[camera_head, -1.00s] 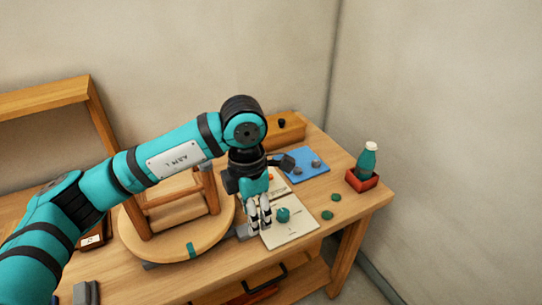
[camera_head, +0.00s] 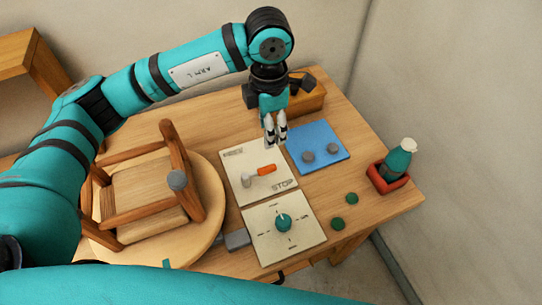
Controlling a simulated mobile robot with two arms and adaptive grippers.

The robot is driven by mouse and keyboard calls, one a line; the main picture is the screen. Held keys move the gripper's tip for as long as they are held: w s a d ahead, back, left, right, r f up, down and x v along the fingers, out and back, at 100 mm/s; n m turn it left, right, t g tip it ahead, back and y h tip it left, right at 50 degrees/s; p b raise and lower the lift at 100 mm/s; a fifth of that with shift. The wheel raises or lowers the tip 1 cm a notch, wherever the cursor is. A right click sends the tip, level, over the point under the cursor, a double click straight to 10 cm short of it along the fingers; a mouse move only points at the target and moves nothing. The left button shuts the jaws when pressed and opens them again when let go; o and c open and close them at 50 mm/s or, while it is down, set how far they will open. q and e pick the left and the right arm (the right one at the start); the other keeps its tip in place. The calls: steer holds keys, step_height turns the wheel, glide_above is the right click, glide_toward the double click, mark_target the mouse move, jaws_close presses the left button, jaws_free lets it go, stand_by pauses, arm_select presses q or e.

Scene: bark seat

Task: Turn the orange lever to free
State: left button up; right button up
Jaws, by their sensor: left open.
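The orange lever (camera_head: 265,171) is mounted on a white panel (camera_head: 244,192) in the middle of the table. Its grey pivot is at the left, and the orange handle points right and slightly up. STOP is printed near the panel's lower right corner; a label at the upper left is too blurred to read surely. My left gripper (camera_head: 276,141) is open and empty, pointing down, above and behind the lever's orange end, apart from it in the picture. My right gripper is not in view.
A second white panel with a teal knob (camera_head: 284,222) lies in front. A blue plate (camera_head: 332,141) with two grey knobs lies to the right. A teal bottle (camera_head: 398,160) stands in a red tray (camera_head: 378,182). A wooden stool (camera_head: 150,190) lies on a round board at left.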

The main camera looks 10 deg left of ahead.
arm_select(q)
steer(key=p, duration=0.2)
glide_above(269, 166)
step_height(269, 166, down, 6)
step_height(269, 166, down, 5)
steer(key=shift+s+d+p, duration=0.1)
steer(key=shift+p, duration=0.4)
step_height(269, 166, down, 3)
steer(key=shift+f+p, duration=0.2)
steer(key=shift+p, duration=0.15)
steer(key=shift+f, duration=0.35)
jaws_close()
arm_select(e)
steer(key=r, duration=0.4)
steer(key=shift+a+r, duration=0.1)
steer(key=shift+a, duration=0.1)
